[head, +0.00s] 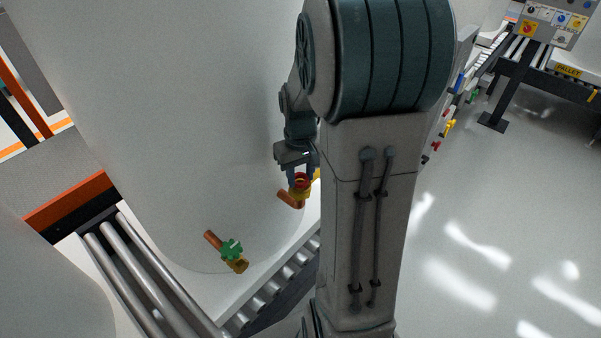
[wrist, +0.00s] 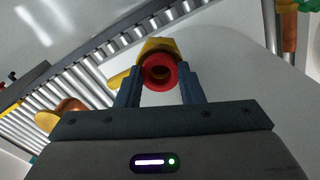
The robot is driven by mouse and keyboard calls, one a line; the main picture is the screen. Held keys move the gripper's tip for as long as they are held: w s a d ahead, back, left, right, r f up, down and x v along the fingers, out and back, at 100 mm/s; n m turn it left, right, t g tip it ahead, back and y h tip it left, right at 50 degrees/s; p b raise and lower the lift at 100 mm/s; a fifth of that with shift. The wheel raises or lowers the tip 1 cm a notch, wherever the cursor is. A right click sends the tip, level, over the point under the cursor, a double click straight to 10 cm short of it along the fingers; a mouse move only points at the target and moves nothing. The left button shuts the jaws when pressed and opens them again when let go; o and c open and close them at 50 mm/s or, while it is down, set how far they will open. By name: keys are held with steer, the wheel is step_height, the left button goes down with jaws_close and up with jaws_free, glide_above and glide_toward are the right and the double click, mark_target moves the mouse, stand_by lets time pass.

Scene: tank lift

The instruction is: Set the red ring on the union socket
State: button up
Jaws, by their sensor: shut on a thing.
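The red ring (head: 301,180) is between the fingertips of my gripper (head: 301,174), which is shut on it. In the wrist view the ring (wrist: 159,83) faces the camera with its dark hole visible, one finger on each side. A yellow fitting (head: 298,193), apparently the union socket, sits on a copper pipe (head: 289,201) coming from the white tank. In the wrist view this yellow fitting (wrist: 155,45) shows directly behind the ring and is partly hidden by it. Whether the ring touches the fitting or is seated on it, I cannot tell.
The large white tank (head: 170,110) stands close beside my gripper. A green-handled valve (head: 232,248) on another copper pipe is lower left. A roller conveyor (head: 150,285) runs below. Open floor (head: 500,230) lies to the right.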

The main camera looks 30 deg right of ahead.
steer(key=shift+f, duration=0.3)
steer(key=o, duration=1)
steer(key=shift+o, duration=0.2)
steer(key=shift+r, duration=0.15)
step_height(320, 180, up, 14)
steer(key=shift+b, duration=0.3)
steer(key=shift+f, duration=0.2)
